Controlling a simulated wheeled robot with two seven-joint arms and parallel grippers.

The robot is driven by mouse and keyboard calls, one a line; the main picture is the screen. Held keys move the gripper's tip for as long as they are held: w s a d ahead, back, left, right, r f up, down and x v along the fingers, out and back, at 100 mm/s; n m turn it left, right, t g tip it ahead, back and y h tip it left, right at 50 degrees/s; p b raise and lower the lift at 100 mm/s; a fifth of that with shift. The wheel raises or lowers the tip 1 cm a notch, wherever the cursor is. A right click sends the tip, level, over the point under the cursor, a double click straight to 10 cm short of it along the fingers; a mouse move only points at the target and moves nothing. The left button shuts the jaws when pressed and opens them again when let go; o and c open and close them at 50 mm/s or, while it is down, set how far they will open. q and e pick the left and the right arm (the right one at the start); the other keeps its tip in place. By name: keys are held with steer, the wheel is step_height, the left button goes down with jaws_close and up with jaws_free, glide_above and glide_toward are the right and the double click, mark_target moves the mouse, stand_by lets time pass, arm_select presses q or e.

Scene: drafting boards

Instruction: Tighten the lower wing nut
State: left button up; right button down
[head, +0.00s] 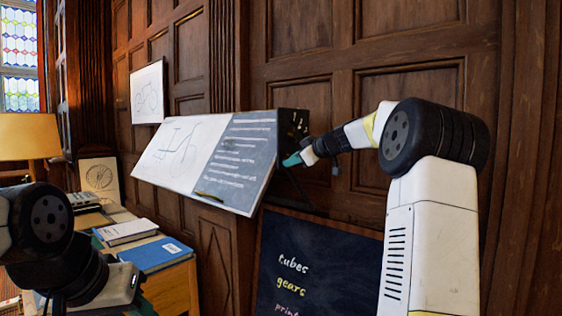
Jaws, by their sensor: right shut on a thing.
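The tilted drafting board (262,182) stands out from the panelled wall, with a bicycle drawing on its left half and a dark, written-on right half. Its dark right end face (291,124) carries small pale fittings near the top, too small to make out. My right gripper (292,160), with teal fingertips, reaches in from the right to the lower part of this end. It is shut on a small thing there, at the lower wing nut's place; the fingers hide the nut. My left arm shows at the lower left, but its fingertips are not visible.
A blackboard (320,262) with chalk words stands below the drafting board. A wooden desk (178,285) at the left holds a blue book (156,254), a white book (125,231) and a lamp (28,137). A framed bicycle drawing (147,92) hangs behind.

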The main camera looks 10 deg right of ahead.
steer(key=m+g+y, duration=0.1)
steer(key=m+y, duration=0.2)
steer(key=m, duration=0.2)
steer(key=m+g+y, duration=0.1)
steer(key=m+y, duration=0.2)
steer(key=m, duration=0.3)
steer(key=m+g+y, duration=0.1)
steer(key=m+y, duration=0.2)
steer(key=m, duration=0.2)
steer(key=shift+w+d+f+m, duration=0.3)
steer(key=shift+d+m, duration=0.1)
stand_by(0.4)
stand_by(0.6)
steer(key=c, duration=1.4)
jaws_free()
steer(key=shift+o, duration=0.2)
steer(key=v, duration=0.7)
steer(key=shift+d, duration=0.35)
steer(key=shift+s, duration=0.15)
